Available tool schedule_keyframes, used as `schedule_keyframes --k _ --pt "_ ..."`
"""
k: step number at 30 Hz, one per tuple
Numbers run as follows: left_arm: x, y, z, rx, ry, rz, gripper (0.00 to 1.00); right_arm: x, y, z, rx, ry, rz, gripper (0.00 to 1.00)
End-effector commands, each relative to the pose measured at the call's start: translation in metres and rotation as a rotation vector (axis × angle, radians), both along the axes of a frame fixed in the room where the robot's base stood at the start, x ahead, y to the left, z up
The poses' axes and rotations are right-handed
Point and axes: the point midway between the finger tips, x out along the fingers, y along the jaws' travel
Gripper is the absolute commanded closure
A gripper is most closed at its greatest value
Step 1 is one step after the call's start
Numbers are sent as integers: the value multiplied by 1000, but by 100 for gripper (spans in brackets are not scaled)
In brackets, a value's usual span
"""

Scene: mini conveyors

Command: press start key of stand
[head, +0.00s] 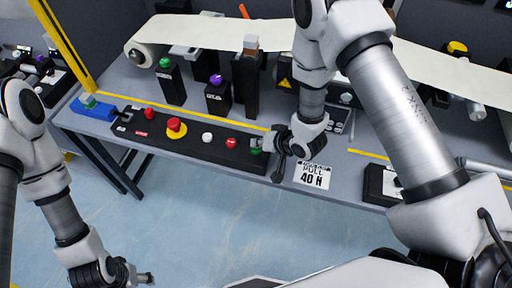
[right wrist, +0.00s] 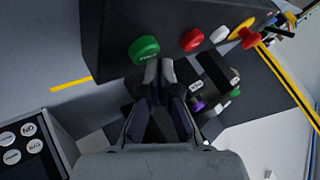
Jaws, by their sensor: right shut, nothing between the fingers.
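A long black control panel (head: 190,137) lies along the table's front edge with a row of coloured buttons. A green button (right wrist: 145,50) with small white lettering sits at the panel's end in the right wrist view. In the head view this green button (head: 256,150) is partly hidden by my right gripper (head: 262,144). My right gripper is shut and empty. Its fingertips (right wrist: 160,68) are at the green button's edge; I cannot tell whether they touch it. My left gripper (head: 147,278) hangs low over the floor, away from the panel, too small to judge.
Black posts with green (head: 165,63) and purple (head: 216,80) tops stand behind. A "PULL 40 N" label (head: 312,176) lies right of the panel.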

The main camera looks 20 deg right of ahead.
Motion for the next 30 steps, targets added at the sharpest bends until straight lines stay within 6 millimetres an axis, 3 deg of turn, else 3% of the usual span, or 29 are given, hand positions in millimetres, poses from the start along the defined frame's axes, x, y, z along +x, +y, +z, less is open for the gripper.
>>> schedule_keyframes --k 30 --pt "0 0 -5 0 0 0 38 0 0 -9 0 0 0 100"
